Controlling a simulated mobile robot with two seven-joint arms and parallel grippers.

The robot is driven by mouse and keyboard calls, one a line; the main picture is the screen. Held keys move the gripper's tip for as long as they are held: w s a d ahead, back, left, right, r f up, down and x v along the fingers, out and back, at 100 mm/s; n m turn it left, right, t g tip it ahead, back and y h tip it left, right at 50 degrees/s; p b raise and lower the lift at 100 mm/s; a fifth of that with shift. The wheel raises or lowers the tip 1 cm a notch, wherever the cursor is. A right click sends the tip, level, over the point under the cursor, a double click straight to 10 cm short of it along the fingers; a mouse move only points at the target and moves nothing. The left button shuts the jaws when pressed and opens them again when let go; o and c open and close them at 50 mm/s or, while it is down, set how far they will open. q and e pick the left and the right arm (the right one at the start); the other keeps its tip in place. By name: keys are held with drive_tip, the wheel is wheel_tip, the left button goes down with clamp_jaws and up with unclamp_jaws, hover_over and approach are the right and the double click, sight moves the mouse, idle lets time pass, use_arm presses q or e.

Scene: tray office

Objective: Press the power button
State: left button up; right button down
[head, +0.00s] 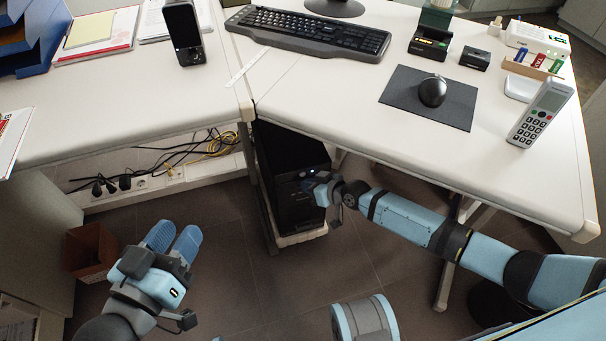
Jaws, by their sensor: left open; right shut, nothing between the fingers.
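A black computer tower (287,160) stands upright under the desk, on a low light-coloured stand. A small lit spot, likely the power button (311,171), shows on its front near the upper right. My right gripper (318,183) is shut and empty, right at the tower's front beside the lit spot. I cannot tell whether its fingertips touch the button. My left gripper (174,240) is open and empty over the floor at the lower left, well away from the tower.
The white desk (330,95) holds a keyboard (308,33), a mouse (432,91) on a dark pad, and a cordless phone (541,112). Cables (190,150) hang under the left desk. A brown bin (90,252) stands at the left. The floor before the tower is clear.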

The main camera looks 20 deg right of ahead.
drive_tip(key=shift+w+b, duration=0.3)
drive_tip(key=shift+w, duration=0.1)
drive_tip(key=shift+w, duration=0.3)
idle(0.4)
drive_tip(key=shift+w+r+b, duration=0.25)
drive_tip(key=shift+w+b, duration=0.2)
idle(0.4)
drive_tip(key=shift+s, duration=0.15)
drive_tip(key=shift+s+f+p, duration=0.3)
drive_tip(key=shift+s+p, duration=0.25)
drive_tip(key=shift+s, duration=0.3)
